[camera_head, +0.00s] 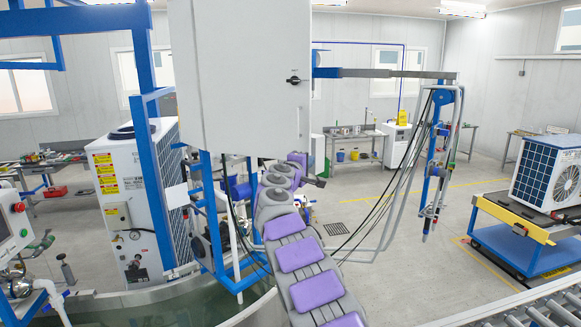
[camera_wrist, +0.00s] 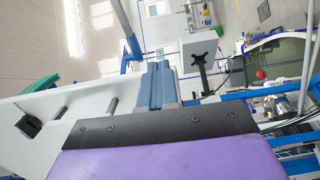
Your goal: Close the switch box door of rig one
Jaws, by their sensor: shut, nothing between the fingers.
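The switch box (camera_head: 245,75) is a large pale grey box high in the middle of the head view, with a black rotary handle (camera_head: 293,80) near its right edge. I cannot tell for certain how far its door stands open. My gripper (camera_head: 318,182) is just below the box's lower right corner, partly hidden. In the wrist view my gripper (camera_wrist: 158,68) shows as two blue-grey fingers pressed together, empty. A pale panel (camera_wrist: 60,100) with a black handle (camera_wrist: 29,124) lies left of the fingers; whether they touch it is unclear.
A blue frame (camera_head: 152,160) and a white unit (camera_head: 130,185) stand left of the box. A grey boom with hanging hoses (camera_head: 440,150) stands to the right. A blue cart (camera_head: 525,245) carries a fan unit at far right.

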